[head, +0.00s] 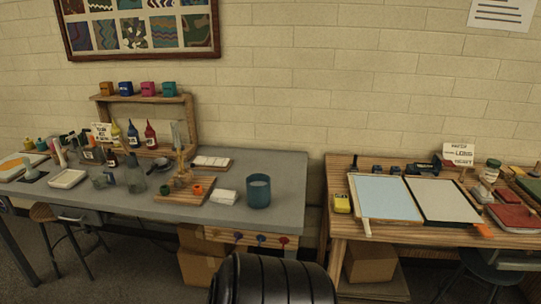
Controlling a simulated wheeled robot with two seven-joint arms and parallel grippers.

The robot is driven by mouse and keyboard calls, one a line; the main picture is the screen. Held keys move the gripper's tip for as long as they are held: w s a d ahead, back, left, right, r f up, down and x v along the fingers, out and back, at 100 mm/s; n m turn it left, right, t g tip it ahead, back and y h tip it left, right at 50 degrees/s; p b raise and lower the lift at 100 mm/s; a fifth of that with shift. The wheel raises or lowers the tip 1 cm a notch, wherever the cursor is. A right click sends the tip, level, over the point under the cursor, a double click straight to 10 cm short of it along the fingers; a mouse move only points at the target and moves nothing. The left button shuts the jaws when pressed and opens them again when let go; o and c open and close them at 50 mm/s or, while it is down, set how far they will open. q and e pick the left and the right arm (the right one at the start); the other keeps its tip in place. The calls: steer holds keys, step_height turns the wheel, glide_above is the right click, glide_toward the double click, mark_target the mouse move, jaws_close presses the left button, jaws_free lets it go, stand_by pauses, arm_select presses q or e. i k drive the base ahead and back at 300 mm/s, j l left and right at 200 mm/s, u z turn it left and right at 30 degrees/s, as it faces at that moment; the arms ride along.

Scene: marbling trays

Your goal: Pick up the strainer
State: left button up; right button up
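I cannot make out a strainer for certain. A small dark round thing (161,162) lies on the grey table (284,170), behind the wooden tray and among bottles; it may be the strainer, but it is too small to tell. Neither of my grippers is in view.
A teal cup (258,190) stands near the grey table's front right. A wooden tray (168,198) with small pots and a wooden shelf (188,108) are on the table. A wooden table (345,178) with two shallow trays stands right, past a gap. A stool (46,213) stands front left.

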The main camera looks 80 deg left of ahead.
mark_target(161, 163)
steer(key=u, duration=3.6)
steer(key=i+z, duration=0.15)
steer(key=i+j, duration=0.05)
steer(key=i, duration=0.05)
